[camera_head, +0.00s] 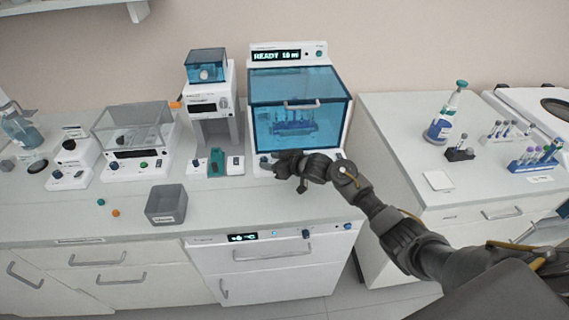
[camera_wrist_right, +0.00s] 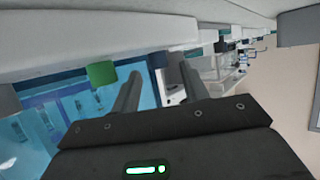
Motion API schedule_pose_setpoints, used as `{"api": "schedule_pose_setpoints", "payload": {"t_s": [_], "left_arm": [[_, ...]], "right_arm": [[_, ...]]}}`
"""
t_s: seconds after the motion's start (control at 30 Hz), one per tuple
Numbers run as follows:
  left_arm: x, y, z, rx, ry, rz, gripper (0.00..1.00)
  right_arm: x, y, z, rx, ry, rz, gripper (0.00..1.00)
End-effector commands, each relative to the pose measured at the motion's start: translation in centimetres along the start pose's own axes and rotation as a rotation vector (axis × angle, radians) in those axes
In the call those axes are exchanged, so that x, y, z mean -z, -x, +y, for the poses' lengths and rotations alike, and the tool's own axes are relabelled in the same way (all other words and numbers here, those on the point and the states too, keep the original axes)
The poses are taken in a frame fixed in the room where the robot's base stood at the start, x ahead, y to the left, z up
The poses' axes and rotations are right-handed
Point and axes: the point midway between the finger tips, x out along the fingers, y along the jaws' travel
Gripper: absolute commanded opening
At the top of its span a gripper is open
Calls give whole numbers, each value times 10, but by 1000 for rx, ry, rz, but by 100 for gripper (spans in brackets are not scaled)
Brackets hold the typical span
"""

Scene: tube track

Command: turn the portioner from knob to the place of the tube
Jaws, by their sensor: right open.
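A white cabinet device with a blue clear front (camera_head: 300,86) and a display reading "READY 1.0 ml" stands at the back centre; it looks like the portioner, though no name is legible. Tubes (camera_head: 292,127) stand in a rack behind its window. My right gripper (camera_head: 279,163) is at its lower front edge, open and empty. In the right wrist view, a green button (camera_wrist_right: 102,73) and a dark blue knob (camera_wrist_right: 156,59) stick out of a white panel near my open fingers (camera_wrist_right: 158,84). The knob is close to the fingertips; contact cannot be told. My left gripper is out of view.
A tall white device (camera_head: 209,105) with a green holder (camera_head: 216,163) stands left of the cabinet. A grey bin (camera_head: 166,204) sits on the front counter. On the right counter are a bottle (camera_head: 443,115) and tube racks (camera_head: 530,160).

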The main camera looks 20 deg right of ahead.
Motion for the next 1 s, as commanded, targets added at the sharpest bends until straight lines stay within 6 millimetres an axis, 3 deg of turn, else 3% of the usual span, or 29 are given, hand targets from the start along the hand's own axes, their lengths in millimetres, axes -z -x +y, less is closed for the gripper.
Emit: {"api": "schedule_pose_setpoints", "payload": {"t_s": [0.2,0.43,1.0], "left_arm": [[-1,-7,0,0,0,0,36],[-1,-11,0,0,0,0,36],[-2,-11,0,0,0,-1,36]], "right_arm": [[-2,42,0,-1,3,0,45],[-2,74,-1,0,1,0,45],[0,82,-1,1,-1,0,45]]}}
